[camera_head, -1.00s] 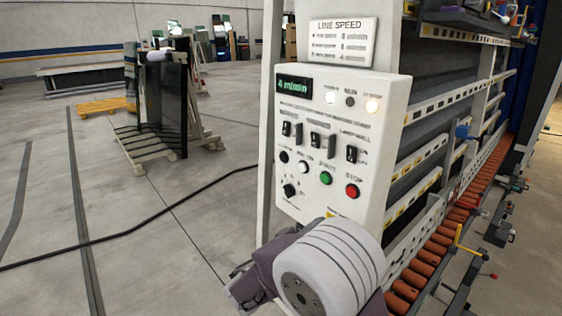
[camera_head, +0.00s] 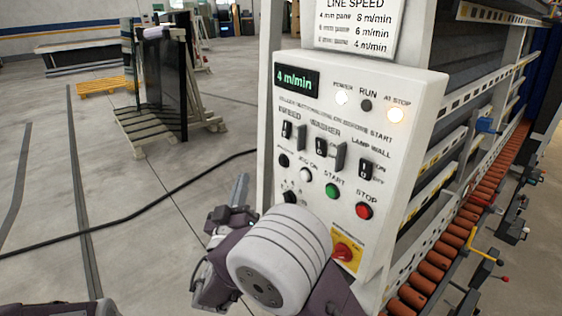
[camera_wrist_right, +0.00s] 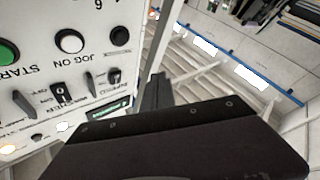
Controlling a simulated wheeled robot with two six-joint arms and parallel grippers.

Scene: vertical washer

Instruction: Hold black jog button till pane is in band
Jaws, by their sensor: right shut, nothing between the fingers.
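The black jog button (camera_head: 284,160) is at the left of the white control panel (camera_head: 400,110), left of the white button (camera_head: 305,174). It also shows in the right wrist view (camera_wrist_right: 119,36), upside down. My right gripper (camera_head: 240,188) is shut and empty, pointing up just left of the panel's lower edge. Its fingers (camera_wrist_right: 160,92) also show in the right wrist view, apart from the button. I cannot make out a pane inside the washer (camera_head: 450,100). My left gripper is out of view.
The display (camera_head: 297,80) reads 4 m/min. The POWER lamp (camera_head: 341,97) and the AT STOP lamp (camera_head: 396,115) are lit; RUN is dark. Green START (camera_head: 332,191), red STOP (camera_head: 364,211) and a red mushroom button (camera_head: 342,252) are close by. Orange rollers (camera_head: 432,271) run along the right.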

